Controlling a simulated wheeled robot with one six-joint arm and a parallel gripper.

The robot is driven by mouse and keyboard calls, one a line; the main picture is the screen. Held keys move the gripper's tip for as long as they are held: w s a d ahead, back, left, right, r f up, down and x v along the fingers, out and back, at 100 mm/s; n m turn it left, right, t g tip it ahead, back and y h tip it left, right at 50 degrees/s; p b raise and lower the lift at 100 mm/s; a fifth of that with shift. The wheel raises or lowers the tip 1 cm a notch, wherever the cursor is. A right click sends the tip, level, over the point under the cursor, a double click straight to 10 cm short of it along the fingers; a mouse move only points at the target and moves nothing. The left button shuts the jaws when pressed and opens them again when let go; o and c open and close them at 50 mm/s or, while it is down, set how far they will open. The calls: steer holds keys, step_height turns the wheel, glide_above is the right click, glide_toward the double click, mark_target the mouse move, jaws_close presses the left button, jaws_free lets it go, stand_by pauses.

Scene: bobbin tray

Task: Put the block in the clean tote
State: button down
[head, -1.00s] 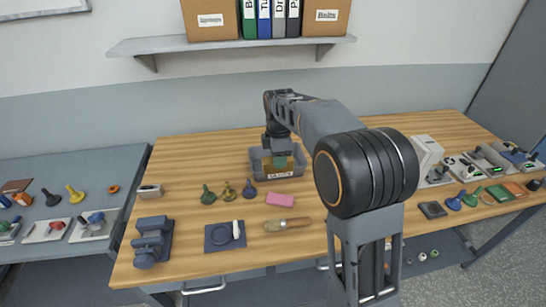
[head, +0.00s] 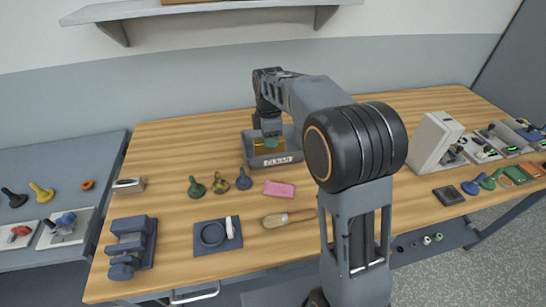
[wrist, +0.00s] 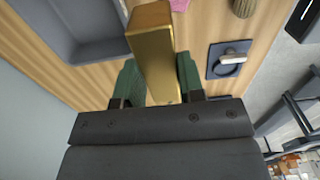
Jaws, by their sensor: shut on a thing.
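The block (wrist: 152,50) is a long brass-coloured bar. My gripper (wrist: 160,85) is shut on it, with a green finger on each side in the wrist view. In the head view my gripper (head: 269,130) is at the tote, with the block (head: 268,145) below the fingers, seen against the tote. The clean tote (head: 286,159) is a grey open bin at the back middle of the table, its front label partly readable. In the wrist view the tote (wrist: 88,48) lies upper left, beside the block. I cannot tell whether the block touches it.
A pink block (head: 279,189), a brush (head: 285,218) and several small knobbed pieces (head: 220,184) lie in front of the tote. A dark pad with a ring (head: 216,236) and a grey vise (head: 130,248) stand front left. A white device (head: 435,142) is at right.

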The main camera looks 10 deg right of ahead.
step_height(320, 180, down, 2)
steer(key=shift+f+b, duration=0.1)
steer(key=shift+b, duration=0.7)
steer(key=shift+w, duration=0.15)
steer(key=shift+w+d+f+p, duration=0.75)
steer(key=shift+w+d+f, duration=0.5)
steer(key=shift+w+f, duration=0.55)
steer(key=shift+w+d+f+p, duration=0.7)
steer(key=shift+w+d+f, duration=0.65)
steer(key=shift+w, duration=0.65)
steer(key=shift+w+d+f+p, duration=0.75)
steer(key=shift+w+d+f, duration=0.4)
steer(key=shift+w+f, duration=0.85)
steer(key=shift+f, duration=1.4)
